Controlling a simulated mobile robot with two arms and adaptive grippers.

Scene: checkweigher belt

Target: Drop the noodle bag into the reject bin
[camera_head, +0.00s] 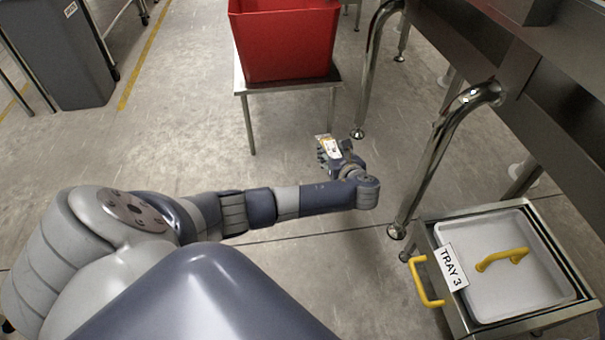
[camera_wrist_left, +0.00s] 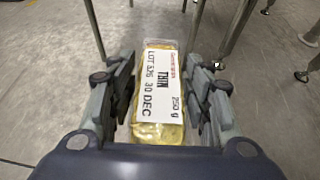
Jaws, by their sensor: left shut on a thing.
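The noodle bag (camera_wrist_left: 158,95) is a yellow pack with a white label reading "THIN", "LOT 526 30 DEC" and "250 g". My left gripper (camera_wrist_left: 158,100) is shut on it, one finger along each side. In the head view the bag (camera_head: 326,146) shows small at the tip of my left gripper (camera_head: 331,150), in front of the small table. The red bin (camera_head: 285,45) stands on that table, beyond and above the gripper in the picture, and its inside floor is hard to make out. The bag is outside the bin. My right gripper is not in view.
The steel table (camera_head: 288,86) carries the red bin. Steel conveyor legs (camera_head: 440,150) stand right of my left arm. A white tray (camera_head: 510,265) marked "TRAY 3" sits lower right. A grey bin (camera_head: 60,55) stands far left. Floor left of the table is clear.

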